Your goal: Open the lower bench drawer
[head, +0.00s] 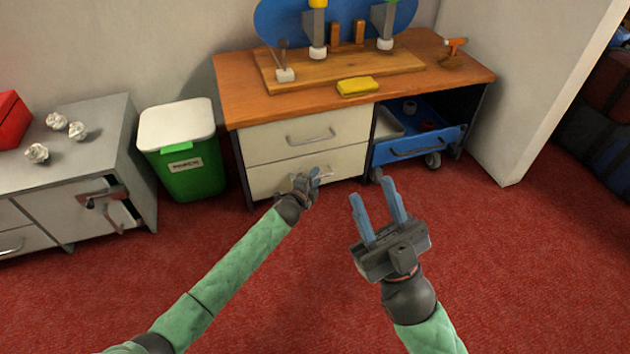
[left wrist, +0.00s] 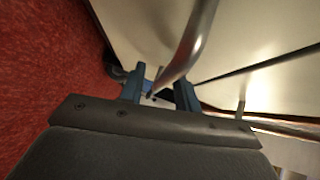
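The lower bench drawer (head: 268,182) is a cream front below a matching upper drawer, and it looks flush with the bench. Its metal bar handle (head: 324,173) is partly hidden by my left gripper (head: 311,176). In the left wrist view the handle (left wrist: 188,42) runs down between the two fingers of my left gripper (left wrist: 159,92). The fingers stand apart on either side of the bar, with some gap showing. My right gripper (head: 378,205) is open and empty above the red floor, in front of the bench.
The upper drawer (head: 270,139) is shut. A blue cart (head: 432,143) stands under the bench at right. A green bin (head: 190,172) and a grey cabinet (head: 128,150) stand at left. The red carpet (head: 500,270) in front is clear.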

